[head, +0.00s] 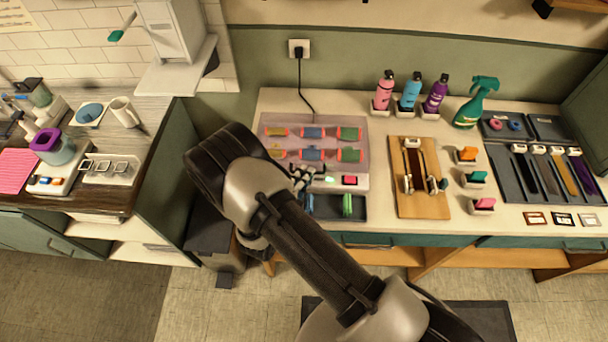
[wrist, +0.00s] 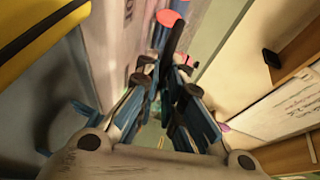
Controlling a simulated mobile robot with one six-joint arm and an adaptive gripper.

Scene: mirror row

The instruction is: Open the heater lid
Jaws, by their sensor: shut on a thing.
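The heater (head: 360,181) is a pale box on the counter, with a green light and a red switch on its front. Its translucent pinkish lid (head: 313,140) lies over several coloured rollers in rows and looks down. My gripper (head: 299,178) is at the heater's front edge, left of the green light. In the wrist view my gripper (wrist: 172,80) has its fingers closed around a dark bar (wrist: 174,42), which looks like the lid's handle. The fingers hide the exact contact. Part of a yellow roller (wrist: 35,40) shows close by at upper left.
A dark tray (head: 352,206) with green and blue clips sits in front of the heater. A black cord (head: 301,80) runs from the heater to the wall outlet.

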